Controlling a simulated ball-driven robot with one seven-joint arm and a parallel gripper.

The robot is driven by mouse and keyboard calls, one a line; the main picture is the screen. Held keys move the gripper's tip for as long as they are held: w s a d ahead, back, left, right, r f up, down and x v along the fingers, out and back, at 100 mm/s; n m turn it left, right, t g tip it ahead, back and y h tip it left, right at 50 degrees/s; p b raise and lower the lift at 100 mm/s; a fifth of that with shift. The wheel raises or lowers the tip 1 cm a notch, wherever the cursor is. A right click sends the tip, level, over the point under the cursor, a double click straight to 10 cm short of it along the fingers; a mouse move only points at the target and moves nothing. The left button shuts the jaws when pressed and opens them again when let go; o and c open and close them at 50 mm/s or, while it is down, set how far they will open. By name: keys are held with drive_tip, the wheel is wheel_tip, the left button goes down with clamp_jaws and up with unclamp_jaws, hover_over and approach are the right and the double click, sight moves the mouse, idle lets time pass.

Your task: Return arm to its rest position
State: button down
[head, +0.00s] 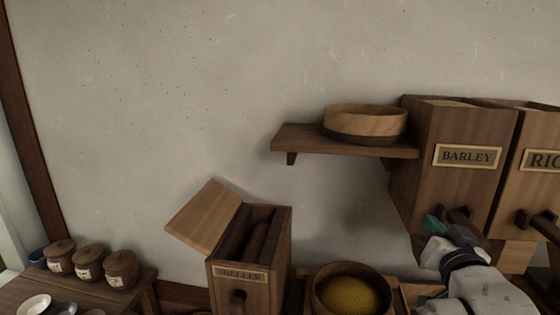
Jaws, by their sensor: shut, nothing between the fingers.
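My gripper (434,224) is in the lower right of the head view, at the end of my white and grey arm. Teal shows at its tip. It is shut and empty, in front of the lower part of the wooden bin labelled BARLEY (466,156). A dark wooden handle (460,215) on that bin is close beside the gripper; I cannot tell whether they touch. My wrist and arm hide part of what is below the bin.
A bowl of yellow grain (350,294) stands left of my arm. An open-lidded box (250,262) stands further left. A shelf (300,138) carries a round wooden tub (366,121). Another bin (541,161) stands at right. Several lidded jars (90,262) stand far left.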

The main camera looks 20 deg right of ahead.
drive_tip(key=s+a+f+n+g+y, duration=0.35)
drive_tip(key=a+f, duration=0.35)
drive_tip(key=f, duration=0.5)
drive_tip(key=s+a+f+n+g+y, duration=0.2)
drive_tip(key=s+a+f+g+y, duration=0.15)
drive_tip(key=a+f, duration=0.55)
drive_tip(key=s+a+f+n+g+y+b, duration=0.1)
drive_tip(key=s+f+g, duration=0.6)
drive_tip(key=s+f, duration=1.1)
drive_tip(key=shift+s+a+f+n+g+b, duration=0.35)
drive_tip(key=shift+s+n+b, duration=0.3)
drive_tip(key=shift+n+b, duration=0.25)
